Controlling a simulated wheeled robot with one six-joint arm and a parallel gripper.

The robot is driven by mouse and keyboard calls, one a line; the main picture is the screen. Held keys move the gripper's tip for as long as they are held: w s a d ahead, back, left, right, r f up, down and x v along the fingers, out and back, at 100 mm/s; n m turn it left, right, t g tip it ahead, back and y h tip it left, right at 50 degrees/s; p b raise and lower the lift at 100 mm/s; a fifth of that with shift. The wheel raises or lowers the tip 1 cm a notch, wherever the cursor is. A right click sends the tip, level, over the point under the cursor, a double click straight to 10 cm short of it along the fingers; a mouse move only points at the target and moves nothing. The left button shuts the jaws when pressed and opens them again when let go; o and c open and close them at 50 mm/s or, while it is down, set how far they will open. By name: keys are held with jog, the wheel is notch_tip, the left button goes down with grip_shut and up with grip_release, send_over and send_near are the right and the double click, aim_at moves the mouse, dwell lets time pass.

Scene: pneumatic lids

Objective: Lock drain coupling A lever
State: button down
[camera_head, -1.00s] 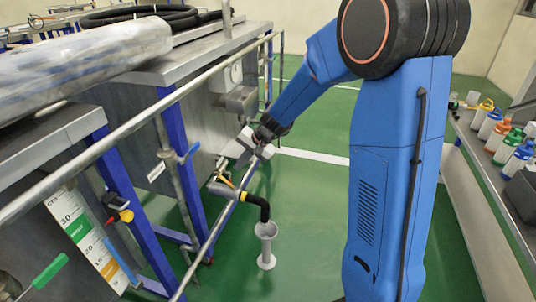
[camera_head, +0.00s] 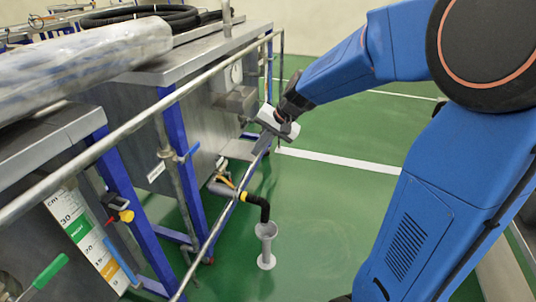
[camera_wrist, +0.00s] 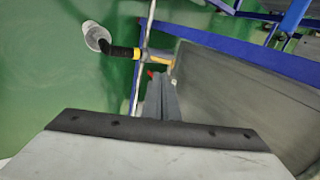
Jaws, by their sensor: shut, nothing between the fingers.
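A drain coupling (camera_head: 222,189) sits on a pipe end low beside the blue frame, with a yellow ring and a black elbow hose (camera_head: 262,207) dropping to a pale floor funnel (camera_head: 266,232). A small yellow part, perhaps the lever, shows just above the coupling; its position is unclear. In the wrist view the coupling (camera_wrist: 158,55) is ahead of the fingers, with small red and yellow parts beside it. My gripper (camera_head: 261,146) is shut and empty, above and apart from the coupling. It also shows in the wrist view (camera_wrist: 162,82). No letter A is readable.
A grey handrail (camera_head: 140,122) runs along the steel tanks (camera_head: 185,75) at the left. A blue frame post (camera_head: 190,185) stands close behind the coupling. A green-handled valve (camera_head: 50,271) is at lower left.

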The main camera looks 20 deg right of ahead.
jog(key=s+d+r+n+h, duration=0.1)
jog(key=s+r, duration=0.1)
jog(key=s, duration=0.5)
jog(key=shift+r+n, duration=0.15)
jog(key=shift+n, duration=0.15)
jog(key=shift+s, duration=0.1)
jog(key=s+d+n+t+h, duration=0.15)
jog(key=s+d, duration=0.25)
jog(key=s, duration=0.8)
jog(key=s+d+n+g+h, duration=0.1)
jog(key=s+d+n+h, duration=0.2)
jog(key=s, duration=0.9)
jog(key=m+g+y, duration=0.1)
jog(key=m+y, duration=0.4)
jog(key=m, duration=0.2)
send_over(220, 175)
jog(key=s+d, duration=0.5)
jog(key=d, duration=0.1)
notch_tip(220, 175, down, 6)
jog(key=x, duration=1.3)
jog(key=shift+w+d+f, duration=0.15)
jog(key=shift+w+f, duration=0.05)
jog(key=shift+f, duration=0.25)
